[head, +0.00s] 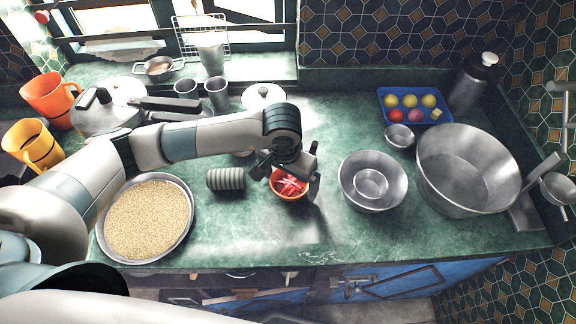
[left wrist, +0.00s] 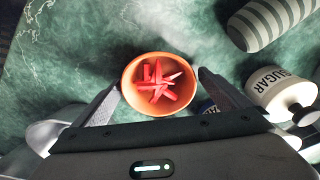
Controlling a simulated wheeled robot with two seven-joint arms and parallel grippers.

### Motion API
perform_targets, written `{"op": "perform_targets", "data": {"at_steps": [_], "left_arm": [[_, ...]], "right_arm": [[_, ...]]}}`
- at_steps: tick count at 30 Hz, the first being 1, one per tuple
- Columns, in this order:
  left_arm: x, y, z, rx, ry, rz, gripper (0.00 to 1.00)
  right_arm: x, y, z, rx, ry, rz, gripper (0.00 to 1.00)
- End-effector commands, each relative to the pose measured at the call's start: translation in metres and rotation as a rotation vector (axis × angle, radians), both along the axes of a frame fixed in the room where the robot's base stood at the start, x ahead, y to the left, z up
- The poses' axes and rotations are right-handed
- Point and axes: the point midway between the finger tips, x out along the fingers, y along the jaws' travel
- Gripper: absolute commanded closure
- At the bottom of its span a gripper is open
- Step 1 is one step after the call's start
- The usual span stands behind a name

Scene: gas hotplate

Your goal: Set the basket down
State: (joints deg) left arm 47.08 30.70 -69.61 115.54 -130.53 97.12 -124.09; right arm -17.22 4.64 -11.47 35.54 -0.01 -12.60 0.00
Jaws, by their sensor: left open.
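A small orange bowl (head: 290,196) with red strips in it stands on the green counter; it also shows in the left wrist view (left wrist: 133,101). No woven basket shows clearly; a shallow blue crate (head: 413,122) with yellow and red round items sits at the back right. My left gripper (head: 288,178) is open over the orange bowl. In the left wrist view one finger is on each side of the bowl, with a gap on the right; contact on the left I cannot tell. My right gripper is out of view.
A ribbed grey-green cylinder (head: 225,179) lies left of the bowl, and a round pan of grain (head: 188,226) further left. A nested metal bowl (head: 353,205) and a large pot (head: 468,195) stand to the right. A white sugar jar (left wrist: 277,92) is close to my gripper.

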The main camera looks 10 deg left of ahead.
Motion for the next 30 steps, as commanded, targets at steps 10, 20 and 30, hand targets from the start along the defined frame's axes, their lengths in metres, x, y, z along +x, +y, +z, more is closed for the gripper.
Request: {"op": "perform_targets", "data": {"at_steps": [10, 20, 30], "left_arm": [[-0.003, 0.001, 0.039, -0.003, -0.005, -0.002, 0.03], [-0.010, 0.003, 0.095, -0.002, -0.006, -0.001, 0.03], [-0.013, 0.004, 0.120, 0.001, -0.001, 0.000, 0.03]], "right_arm": [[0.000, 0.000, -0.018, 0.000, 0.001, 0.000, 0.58], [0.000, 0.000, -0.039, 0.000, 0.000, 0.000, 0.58], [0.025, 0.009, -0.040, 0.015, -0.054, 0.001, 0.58]]}}
